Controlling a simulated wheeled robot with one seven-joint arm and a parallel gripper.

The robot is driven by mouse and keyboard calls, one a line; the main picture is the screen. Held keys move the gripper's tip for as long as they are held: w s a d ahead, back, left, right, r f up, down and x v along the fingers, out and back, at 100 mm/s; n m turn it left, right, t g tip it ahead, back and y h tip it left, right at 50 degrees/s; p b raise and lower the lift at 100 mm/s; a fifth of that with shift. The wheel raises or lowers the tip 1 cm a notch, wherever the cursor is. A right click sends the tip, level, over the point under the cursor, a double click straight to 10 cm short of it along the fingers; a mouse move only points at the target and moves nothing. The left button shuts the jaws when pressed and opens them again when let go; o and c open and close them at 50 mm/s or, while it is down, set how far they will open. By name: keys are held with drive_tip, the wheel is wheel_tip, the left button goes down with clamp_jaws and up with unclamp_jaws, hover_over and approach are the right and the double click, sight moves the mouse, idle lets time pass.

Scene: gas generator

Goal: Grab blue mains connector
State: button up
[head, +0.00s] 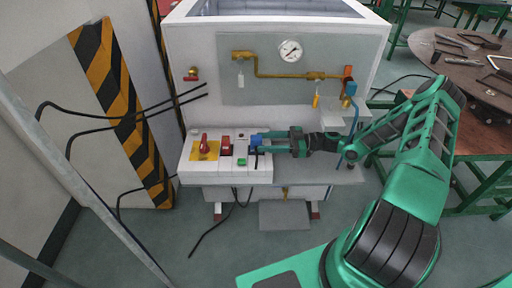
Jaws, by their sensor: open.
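The blue mains connector (256,139) sits at the right end of the white control panel (226,178) on the front of the gas generator. My gripper (264,142) comes in from the right, with its fingers pointing left. The fingertips are at the connector, and they look to be around or right beside it. The picture is too small to tell whether they touch it. The jaws are open.
The panel carries a red rotary switch on a yellow plate (206,150), another red switch (226,147) and a green button (242,162). Black cables hang at the left and below. A round table with tools (455,65) stands at the right.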

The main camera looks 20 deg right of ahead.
sight(256, 142)
drive_tip(key=x, duration=0.3)
drive_tip(key=shift+w+a, duration=0.15)
drive_tip(key=shift+a, duration=0.1)
drive_tip(key=shift+c, duration=0.5)
clamp_jaws()
